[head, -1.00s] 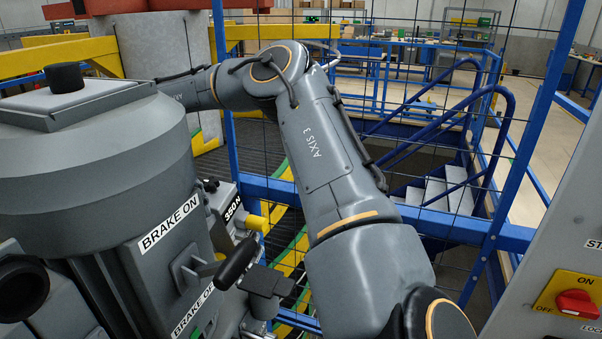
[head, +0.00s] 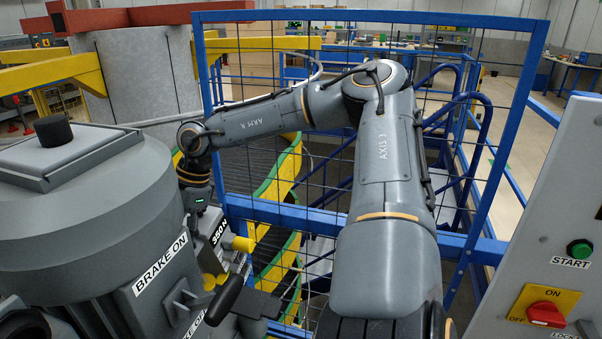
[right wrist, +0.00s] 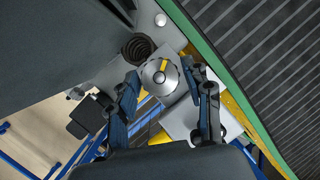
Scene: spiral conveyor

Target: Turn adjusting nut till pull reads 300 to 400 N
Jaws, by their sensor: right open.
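The adjusting nut (right wrist: 163,74) is a round, notched silver part with a yellow mark on its face, seen in the right wrist view. My right gripper (right wrist: 160,84) is open, with one finger on each side of the nut. I cannot tell whether either finger touches it. A dark coil spring (right wrist: 136,49) lies just beyond the nut. In the head view my right wrist hangs behind the grey motor housing (head: 90,215), which hides the gripper and the nut. A label (head: 219,232) there reads 350 N. My left gripper is not in view.
A blue mesh fence (head: 330,208) stands behind my arm. A control panel (head: 560,240) with a green START button (head: 579,249) and a red switch (head: 547,314) is at right.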

